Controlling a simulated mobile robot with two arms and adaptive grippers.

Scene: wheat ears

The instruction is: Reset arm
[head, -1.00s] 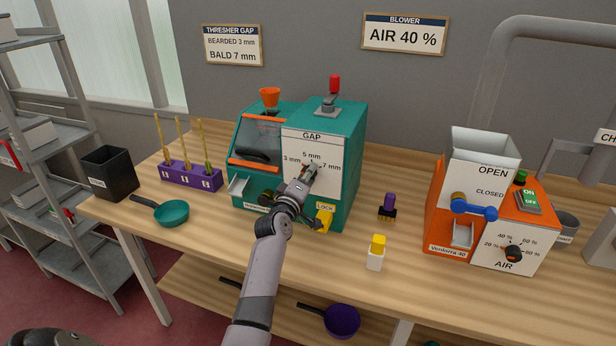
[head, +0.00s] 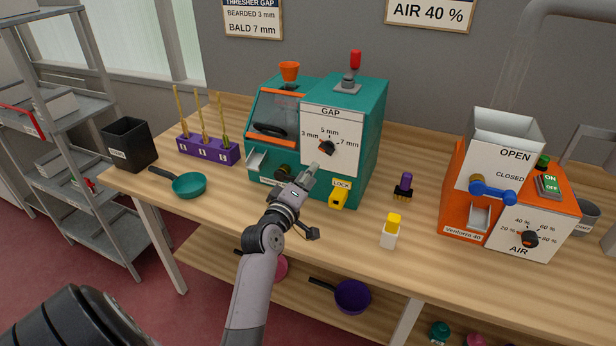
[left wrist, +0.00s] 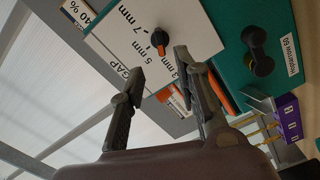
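My left gripper (head: 310,172) is open and empty in the head view, in front of the teal thresher (head: 368,130) and below its GAP knob (head: 327,147). In the left wrist view the two fingers of the left gripper (left wrist: 162,85) stand apart with nothing between them. The black and orange knob (left wrist: 160,38) shows on the white panel beyond them, clear of the fingers. I cannot tell exactly which mark it points to. My right gripper is not in view.
A yellow LOCK part (head: 338,198) sits at the thresher's front, close to my left gripper. A teal pan (head: 189,185), purple rack (head: 208,150), purple-handled brush (head: 403,186) and yellow-white item (head: 391,231) stand on the table. An orange blower (head: 462,206) is at right.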

